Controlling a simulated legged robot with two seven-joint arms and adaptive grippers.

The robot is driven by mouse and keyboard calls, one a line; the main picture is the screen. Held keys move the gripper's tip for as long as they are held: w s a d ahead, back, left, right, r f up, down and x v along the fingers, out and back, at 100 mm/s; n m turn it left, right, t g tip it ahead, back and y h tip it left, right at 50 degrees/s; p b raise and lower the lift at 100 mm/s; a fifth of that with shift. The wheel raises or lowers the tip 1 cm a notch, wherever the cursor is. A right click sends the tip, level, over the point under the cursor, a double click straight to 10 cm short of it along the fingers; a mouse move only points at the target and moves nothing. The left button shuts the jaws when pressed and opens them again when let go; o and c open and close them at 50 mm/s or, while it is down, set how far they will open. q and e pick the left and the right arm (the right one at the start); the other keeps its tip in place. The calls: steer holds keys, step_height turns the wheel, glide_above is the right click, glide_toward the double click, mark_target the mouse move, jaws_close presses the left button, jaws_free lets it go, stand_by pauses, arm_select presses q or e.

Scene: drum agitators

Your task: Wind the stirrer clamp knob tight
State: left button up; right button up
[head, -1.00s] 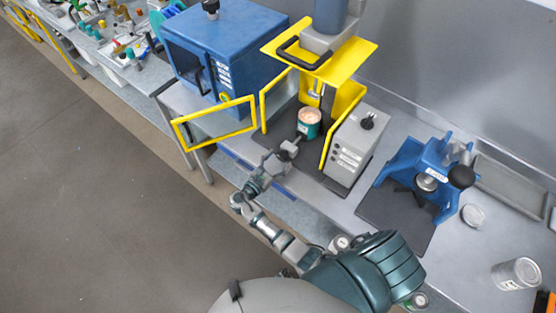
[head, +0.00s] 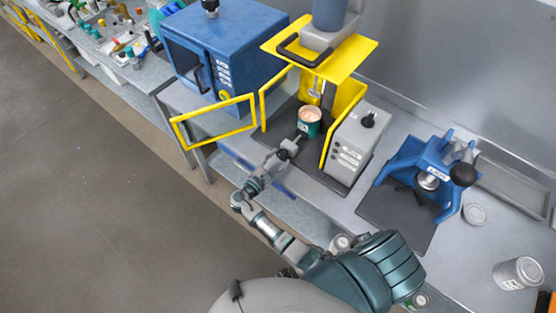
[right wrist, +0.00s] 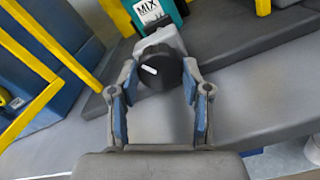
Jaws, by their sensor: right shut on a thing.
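The clamp knob (right wrist: 158,72) is black and round with a white mark, on a grey block in front of a teal can (right wrist: 172,20) labelled MIX. My right gripper (right wrist: 158,82) is shut on the knob, with one finger on each side of it. In the head view my right gripper (head: 289,146) is in front of the teal can (head: 309,123), which stands under the yellow stirrer frame (head: 340,60). The knob is small and hard to make out there. My left gripper is not in view.
A grey control box (head: 352,150) with a black knob stands right of the can. A blue press (head: 425,175) and a metal can (head: 517,272) are farther right on the bench.

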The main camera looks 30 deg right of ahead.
steer(key=o, duration=1.2)
steer(key=shift+c, duration=0.2)
steer(key=v, duration=1.2)
steer(key=shift+w, duration=0.15)
